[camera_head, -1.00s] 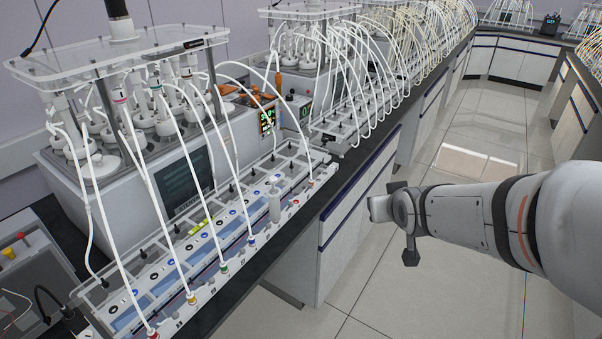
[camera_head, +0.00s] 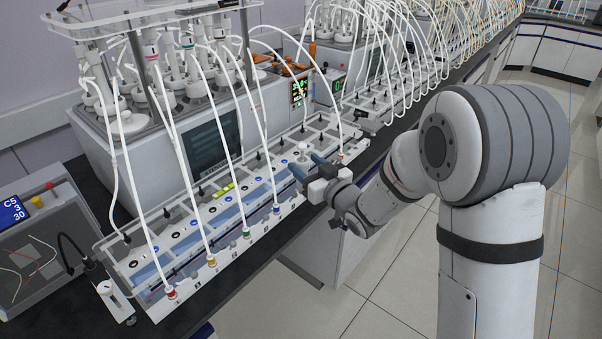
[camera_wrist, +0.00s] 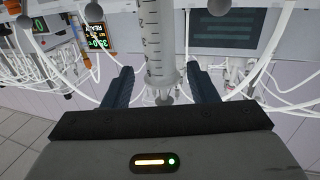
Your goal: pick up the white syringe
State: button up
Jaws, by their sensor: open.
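The white syringe (camera_head: 303,149) stands upright at the right part of the long rack on the bench, partly hidden behind my gripper (camera_head: 302,162). In the wrist view the syringe (camera_wrist: 157,42) shows a clear barrel with dark graduation marks. It lies between the two dark blue fingers of my gripper (camera_wrist: 161,86), with visible gaps on both sides. The fingers are open and hold nothing.
The rack (camera_head: 187,262) has several white tubes arching over its front. A reactor unit with a dark screen (camera_head: 211,142) stands behind. A grey box with a blue display (camera_head: 13,211) is at left. Open floor (camera_head: 389,290) lies before the bench.

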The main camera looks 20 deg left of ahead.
jog(key=x, duration=0.2)
jog(key=p+x, duration=0.1)
jog(key=x, duration=0.1)
jog(key=shift+a+f, duration=0.15)
jog(key=shift+f, duration=0.1)
jog(key=shift+c, duration=0.2)
jog(key=shift+r, duration=0.1)
grip_shut()
notch_tip(320, 180, up, 10)
send_over(298, 159)
jog(key=w, duration=0.2)
jog(key=shift+s+a+b, duration=0.2)
jog(key=shift+a+b, duration=0.1)
jog(key=shift+b, duration=0.1)
jog(key=shift+r+p, duration=0.6)
jog(key=shift+r, duration=0.8)
